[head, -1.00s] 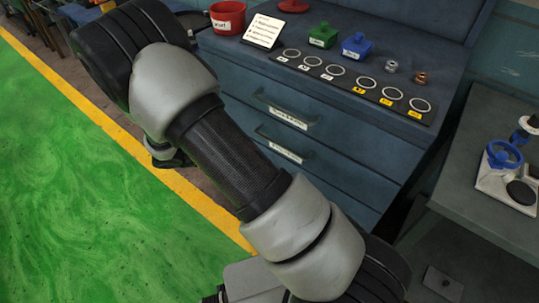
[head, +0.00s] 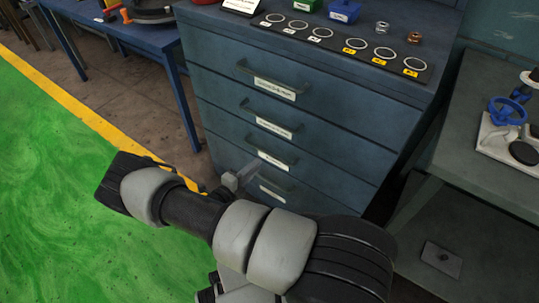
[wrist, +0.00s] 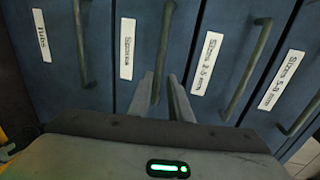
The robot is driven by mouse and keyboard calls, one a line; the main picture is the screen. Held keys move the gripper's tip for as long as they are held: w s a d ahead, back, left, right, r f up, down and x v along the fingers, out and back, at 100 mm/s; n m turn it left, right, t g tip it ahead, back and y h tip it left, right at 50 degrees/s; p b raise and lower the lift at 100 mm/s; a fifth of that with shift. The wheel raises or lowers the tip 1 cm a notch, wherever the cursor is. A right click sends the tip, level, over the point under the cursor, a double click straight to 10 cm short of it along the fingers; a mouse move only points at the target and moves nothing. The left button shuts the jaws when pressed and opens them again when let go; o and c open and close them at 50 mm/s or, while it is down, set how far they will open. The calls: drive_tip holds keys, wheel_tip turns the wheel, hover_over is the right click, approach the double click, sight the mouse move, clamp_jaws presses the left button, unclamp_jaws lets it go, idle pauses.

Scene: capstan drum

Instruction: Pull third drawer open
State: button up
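The blue cabinet (head: 340,112) has several closed drawers, one above another, each with a bar handle and white label. The third drawer from the top (head: 325,172) has a label that seems to read "Spanners" (wrist: 127,48) in the wrist view. My gripper (head: 246,172) is low at the cabinet front, by the third drawer's handle (head: 268,153). In the wrist view my gripper (wrist: 162,92) is open, fingers apart. That handle (wrist: 162,50) runs down between the fingertips; contact cannot be told. My arm partly hides the lowest drawer.
Small parts and a row of rings (head: 345,45) sit on the cabinet top. A grey bench (head: 475,175) stands close on the right, a blue table (head: 130,35) on the left.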

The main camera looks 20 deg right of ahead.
sight(270, 153)
drive_tip(key=b+x, duration=0.1)
drive_tip(key=x, duration=0.9)
drive_tip(key=shift+d+b, duration=0.15)
drive_tip(key=shift+b, duration=0.15)
clamp_jaws()
